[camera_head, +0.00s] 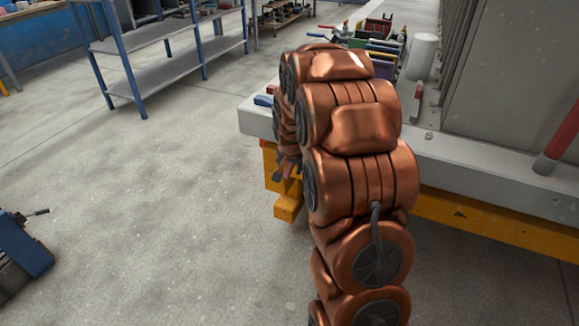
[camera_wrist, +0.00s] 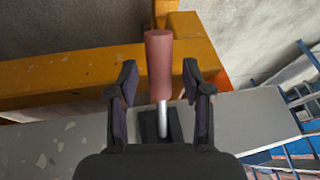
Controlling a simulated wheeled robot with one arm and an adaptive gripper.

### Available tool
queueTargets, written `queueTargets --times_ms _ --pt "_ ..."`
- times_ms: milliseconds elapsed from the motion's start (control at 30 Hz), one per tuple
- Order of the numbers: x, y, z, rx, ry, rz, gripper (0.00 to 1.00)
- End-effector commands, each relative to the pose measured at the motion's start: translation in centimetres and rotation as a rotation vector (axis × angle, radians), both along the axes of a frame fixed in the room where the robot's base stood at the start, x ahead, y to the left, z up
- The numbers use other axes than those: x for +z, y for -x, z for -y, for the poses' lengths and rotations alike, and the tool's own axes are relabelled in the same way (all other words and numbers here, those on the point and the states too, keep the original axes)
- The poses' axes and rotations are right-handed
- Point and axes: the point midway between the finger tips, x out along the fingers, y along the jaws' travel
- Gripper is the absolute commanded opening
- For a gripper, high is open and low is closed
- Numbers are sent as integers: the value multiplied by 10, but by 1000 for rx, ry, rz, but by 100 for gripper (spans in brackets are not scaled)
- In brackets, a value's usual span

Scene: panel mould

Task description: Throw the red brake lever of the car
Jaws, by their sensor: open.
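The brake lever (camera_wrist: 159,65) shows in the wrist view as a dull red cylindrical handle on a short metal rod, rising from a dark plate (camera_wrist: 148,126) on the car's grey side. My gripper (camera_wrist: 159,82) is open, with one dark finger on each side of the lever. A gap shows between each finger and the handle, so the lever is not gripped. In the head view my gripper (camera_head: 286,168) is small and partly hidden behind my copper arm, beside the car's yellow frame (camera_head: 287,208). I cannot make out the lever clearly there.
The car's pale grey slab (camera_head: 480,172) carries a tall grey panel (camera_head: 520,75), a red bar (camera_head: 558,140), a white cylinder (camera_head: 421,56) and several tools. A blue-legged shelf (camera_head: 165,35) stands at the back left. A blue object (camera_head: 25,250) lies at the left edge. The floor between is clear.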

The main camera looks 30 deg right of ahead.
Motion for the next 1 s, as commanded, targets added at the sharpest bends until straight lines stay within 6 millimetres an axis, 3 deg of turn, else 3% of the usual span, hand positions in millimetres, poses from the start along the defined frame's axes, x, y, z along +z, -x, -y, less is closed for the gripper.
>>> queueTargets --times_ms 367,833,1000 --pt "-6 -2 1 0 -1 -1 49" --pt "-6 -2 1 0 0 -1 0" --pt "-6 -2 1 0 0 -1 0"
